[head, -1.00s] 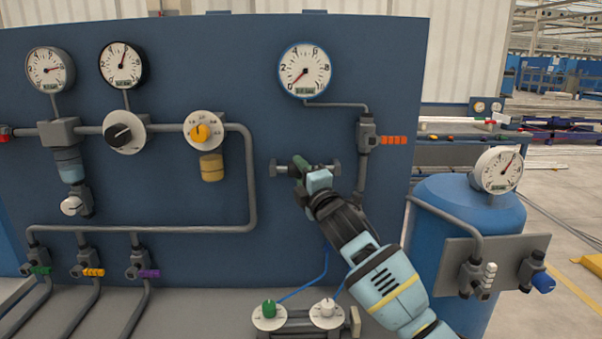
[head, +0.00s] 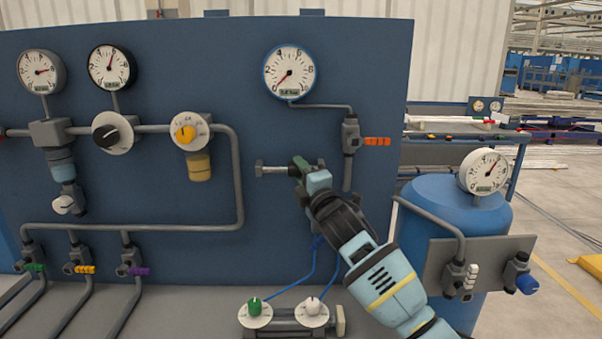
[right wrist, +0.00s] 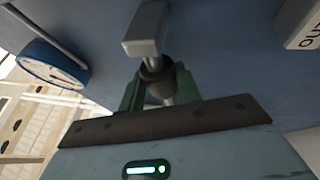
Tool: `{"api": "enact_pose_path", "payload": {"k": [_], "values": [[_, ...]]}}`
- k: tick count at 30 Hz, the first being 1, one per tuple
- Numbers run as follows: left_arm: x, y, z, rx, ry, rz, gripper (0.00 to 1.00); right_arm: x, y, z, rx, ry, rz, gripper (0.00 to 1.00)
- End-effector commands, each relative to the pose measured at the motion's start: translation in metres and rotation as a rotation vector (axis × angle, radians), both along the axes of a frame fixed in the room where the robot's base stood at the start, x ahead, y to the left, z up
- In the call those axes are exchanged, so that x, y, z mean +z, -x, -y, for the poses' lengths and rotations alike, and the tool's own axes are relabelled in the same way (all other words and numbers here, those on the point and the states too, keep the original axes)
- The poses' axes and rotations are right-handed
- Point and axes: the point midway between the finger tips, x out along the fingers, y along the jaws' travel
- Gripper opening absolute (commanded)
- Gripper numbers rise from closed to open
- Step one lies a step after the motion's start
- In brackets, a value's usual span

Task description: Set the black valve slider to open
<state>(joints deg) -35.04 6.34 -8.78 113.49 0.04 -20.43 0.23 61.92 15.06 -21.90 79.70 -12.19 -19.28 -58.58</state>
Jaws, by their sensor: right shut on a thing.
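The valve slider is a dark collar (right wrist: 157,76) on a short grey horizontal rod (head: 275,170), which is fixed to the blue panel (head: 225,75). My right gripper (head: 299,166) is at the right part of this rod, close to its right end. In the right wrist view, the green fingers of the right gripper (right wrist: 158,90) are on both sides of the collar and shut on it. A grey end block (right wrist: 145,35) of the rod shows beyond the fingers. In the head view the gripper hides most of the collar. My left gripper is not in view.
A vertical pipe (head: 347,173) with an orange-handled valve (head: 376,141) stands close right of the gripper. A round gauge (head: 290,72) is above. A unit with green and white knobs (head: 285,320) sits below. A blue tank (head: 450,210) stands at right.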

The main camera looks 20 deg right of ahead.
Motion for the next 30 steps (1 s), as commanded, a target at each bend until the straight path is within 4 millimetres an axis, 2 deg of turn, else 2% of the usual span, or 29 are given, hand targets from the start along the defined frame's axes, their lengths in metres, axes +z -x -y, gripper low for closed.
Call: {"api": "enact_pose_path", "payload": {"k": [2,3,8,20,30], "values": [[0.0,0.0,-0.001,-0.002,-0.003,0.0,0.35,0.0,-0.001,0.005,-0.011,0.001,-0.003,0.0],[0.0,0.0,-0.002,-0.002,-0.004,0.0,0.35,0.0,-0.001,0.005,-0.011,0.001,-0.003,0.36],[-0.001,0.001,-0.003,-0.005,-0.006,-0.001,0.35,0.0,-0.001,0.004,-0.009,0.001,-0.003,0.55],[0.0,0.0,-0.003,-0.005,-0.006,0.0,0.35,-0.002,0.005,0.003,-0.006,0.002,-0.001,0.55],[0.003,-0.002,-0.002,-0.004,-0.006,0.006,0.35,-0.012,0.047,0.009,-0.006,0.002,-0.002,0.55]]}}
